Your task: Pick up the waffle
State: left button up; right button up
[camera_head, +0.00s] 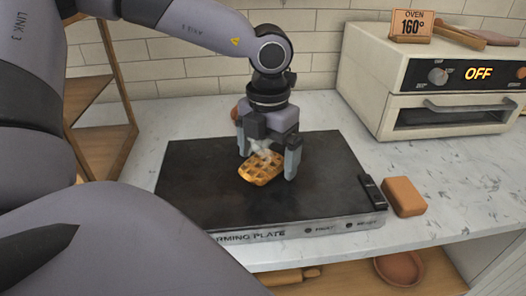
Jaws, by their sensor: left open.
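A golden-brown waffle (261,170) with a grid pattern lies on the black warming plate (195,192) on the counter. A pale, whitish wisp shows over the waffle's top. My left gripper (268,166) points down over the plate, with one finger on each side of the waffle's far part. Its fingers are apart and it is open. I cannot tell whether a finger touches the waffle. My right gripper is not in view.
A toaster oven (445,80) reading OFF stands at the back right, with an "OVEN 160°" sign (411,25) on top. An orange-brown block (404,197) lies right of the plate. Wooden shelves (104,135) stand at left. A bowl (399,268) sits below the counter.

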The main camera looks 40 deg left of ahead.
pick_arm(q)
jog(key=c, duration=1.2)
